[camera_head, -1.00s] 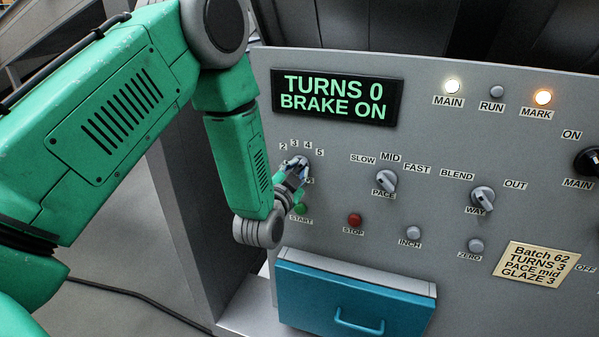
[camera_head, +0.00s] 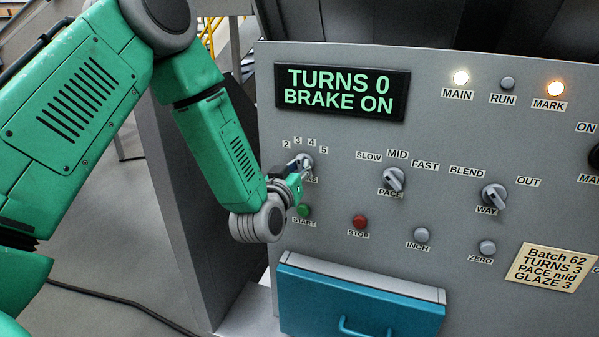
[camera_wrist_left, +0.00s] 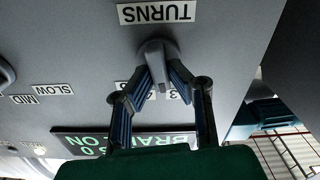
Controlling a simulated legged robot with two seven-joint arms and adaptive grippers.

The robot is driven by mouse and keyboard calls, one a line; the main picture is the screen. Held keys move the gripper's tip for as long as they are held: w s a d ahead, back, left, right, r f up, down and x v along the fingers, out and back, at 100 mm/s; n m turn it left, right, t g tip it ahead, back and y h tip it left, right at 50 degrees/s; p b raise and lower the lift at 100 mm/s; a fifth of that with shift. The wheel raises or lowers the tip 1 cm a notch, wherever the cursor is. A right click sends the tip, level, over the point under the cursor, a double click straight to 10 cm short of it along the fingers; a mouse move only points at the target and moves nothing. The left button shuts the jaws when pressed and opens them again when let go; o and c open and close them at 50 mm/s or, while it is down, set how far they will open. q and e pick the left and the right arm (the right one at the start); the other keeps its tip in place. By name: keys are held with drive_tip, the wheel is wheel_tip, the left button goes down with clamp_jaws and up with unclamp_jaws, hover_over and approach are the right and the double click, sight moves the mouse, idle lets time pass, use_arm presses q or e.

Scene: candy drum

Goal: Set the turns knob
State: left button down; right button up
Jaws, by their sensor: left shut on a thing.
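The grey turns knob (camera_head: 306,160) sits on the panel below an arc of numbers, 2, 3, 4 and 5 being readable in the head view. My left gripper (camera_head: 303,172) reaches it from the lower left and partly covers it and its label. In the left wrist view the two fingers (camera_wrist_left: 160,68) are shut on the sides of the knob (camera_wrist_left: 157,52), below the upside-down TURNS label (camera_wrist_left: 157,13). The batch card (camera_head: 551,267) reads TURNS 3, PACE mid, GLAZE 3. My right gripper is not in view.
The display (camera_head: 342,92) reads TURNS 0, BRAKE ON. The green start button (camera_head: 303,210) is close below my gripper; the red stop button (camera_head: 359,221) is to its right. The pace knob (camera_head: 394,179) and way knob (camera_head: 494,196) are further right. A blue drawer (camera_head: 358,305) is below.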

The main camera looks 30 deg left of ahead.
use_arm(q)
drive_tip(key=shift+s+f+n, duration=0.1)
drive_tip(key=shift+f+n, duration=0.25)
drive_tip(key=shift+n, duration=0.05)
drive_tip(key=c, duration=1.5)
unclamp_jaws()
drive_tip(key=shift+c, duration=0.2)
drive_tip(key=shift+w+r, duration=0.1)
drive_tip(key=shift+w, duration=0.1)
drive_tip(key=shift+s, duration=0.15)
drive_tip(key=v, duration=1.1)
drive_tip(key=shift+s, duration=0.25)
drive_tip(key=shift+f, duration=0.25)
